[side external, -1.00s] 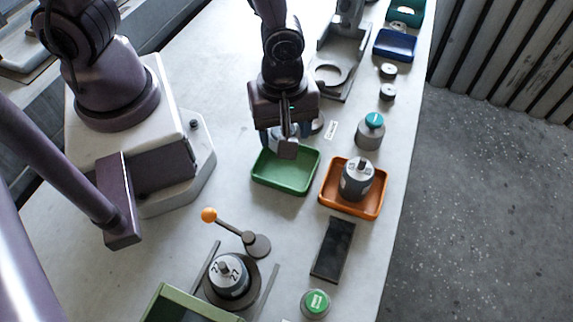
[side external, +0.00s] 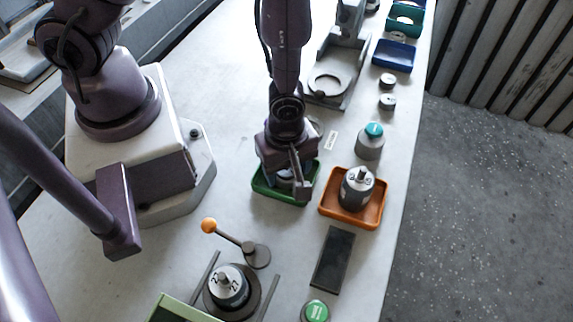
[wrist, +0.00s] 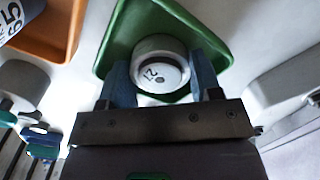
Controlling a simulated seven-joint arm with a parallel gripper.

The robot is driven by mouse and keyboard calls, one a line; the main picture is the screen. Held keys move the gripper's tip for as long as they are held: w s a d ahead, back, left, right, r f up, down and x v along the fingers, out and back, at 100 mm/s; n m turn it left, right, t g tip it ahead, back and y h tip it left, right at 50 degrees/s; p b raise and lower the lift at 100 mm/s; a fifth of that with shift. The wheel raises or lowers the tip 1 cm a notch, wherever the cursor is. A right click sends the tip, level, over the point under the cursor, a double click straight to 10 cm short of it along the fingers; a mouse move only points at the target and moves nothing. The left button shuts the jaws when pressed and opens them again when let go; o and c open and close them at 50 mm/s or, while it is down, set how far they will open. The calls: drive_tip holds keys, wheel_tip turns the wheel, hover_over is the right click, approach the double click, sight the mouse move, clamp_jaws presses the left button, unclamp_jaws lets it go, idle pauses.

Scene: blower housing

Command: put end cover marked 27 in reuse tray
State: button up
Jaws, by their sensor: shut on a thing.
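The round grey end cover (wrist: 165,62) sits between the two fingers of my gripper (wrist: 161,78), which is shut on it. Its face carries a dark mark that looks like 27 seen upside down in the wrist view. My gripper (side external: 291,184) is low over the green tray (wrist: 130,45), which also shows in the side view (side external: 262,189). The cover is inside the tray's outline. I cannot tell whether it touches the tray floor. In the side view the fingers and hand hide most of it.
An orange tray (side external: 345,219) holding a numbered cylindrical unit stands to the right. A housing marked 27 (side external: 230,286) sits in a fixture in front, near an orange-knobbed lever (side external: 209,225). A dark flat pad (side external: 332,257) and a green button (side external: 316,310) lie right of it.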

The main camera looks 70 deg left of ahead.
drive_tip(key=shift+f, duration=0.15)
drive_tip(key=o, duration=0.7)
drive_tip(key=shift+c, duration=0.2)
drive_tip(key=w+a+r+m+t+h, duration=0.1)
drive_tip(key=a+r+m+t, duration=0.3)
drive_tip(key=r, duration=0.9)
drive_tip(key=a+r+m+g, duration=0.15)
drive_tip(key=r+m, duration=0.35)
drive_tip(key=r, duration=0.8)
drive_tip(key=s+a+r+m+t+y, duration=0.1)
drive_tip(key=s+a+r+m+t, duration=0.2)
drive_tip(key=a+r+m, duration=0.3)
wheel_tip(320, 180, up, 2)
drive_tip(key=s+m, duration=0.1)
drive_tip(key=m, duration=0.2)
drive_tip(key=shift+s, duration=0.2)
drive_tip(key=shift+a, duration=0.1)
